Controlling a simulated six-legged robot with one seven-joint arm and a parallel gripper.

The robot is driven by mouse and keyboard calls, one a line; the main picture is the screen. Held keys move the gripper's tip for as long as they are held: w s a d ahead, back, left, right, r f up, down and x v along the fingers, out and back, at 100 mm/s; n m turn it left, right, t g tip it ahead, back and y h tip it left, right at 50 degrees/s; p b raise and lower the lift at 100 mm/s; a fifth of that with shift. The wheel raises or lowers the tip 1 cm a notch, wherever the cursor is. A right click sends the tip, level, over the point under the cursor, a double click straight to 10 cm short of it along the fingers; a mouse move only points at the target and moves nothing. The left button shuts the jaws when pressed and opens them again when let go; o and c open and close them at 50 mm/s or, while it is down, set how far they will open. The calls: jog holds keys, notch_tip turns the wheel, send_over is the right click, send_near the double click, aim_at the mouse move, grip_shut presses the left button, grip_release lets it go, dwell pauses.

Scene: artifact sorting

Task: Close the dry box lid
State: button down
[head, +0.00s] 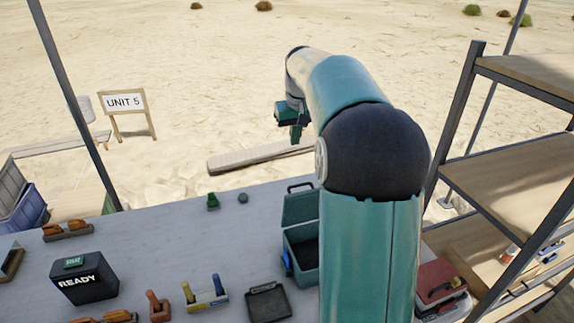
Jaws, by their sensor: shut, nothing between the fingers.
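The dry box (304,258) is a teal box on the grey table, just left of my arm. Its lid (300,205) stands raised at the back, and the dark inside shows. A blue latch (287,262) is on its left side. My arm hides the right part of the box. My gripper (296,133) is beyond the table's far edge, high above the sand and well past the lid. It is shut and empty, small in the picture, and touches nothing.
On the table (160,220) are a black READY box (84,279), a dark tray (268,302), a holder with yellow and blue tools (206,297) and small green items (213,201). Shelves (520,165) stand at the right. The table's back left is mostly clear.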

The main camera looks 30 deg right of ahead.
notch_tip(320, 180, down, 12)
jog(key=s, duration=0.2)
jog(key=shift+r, duration=0.25)
jog(key=shift+a, duration=0.1)
dwell(0.4)
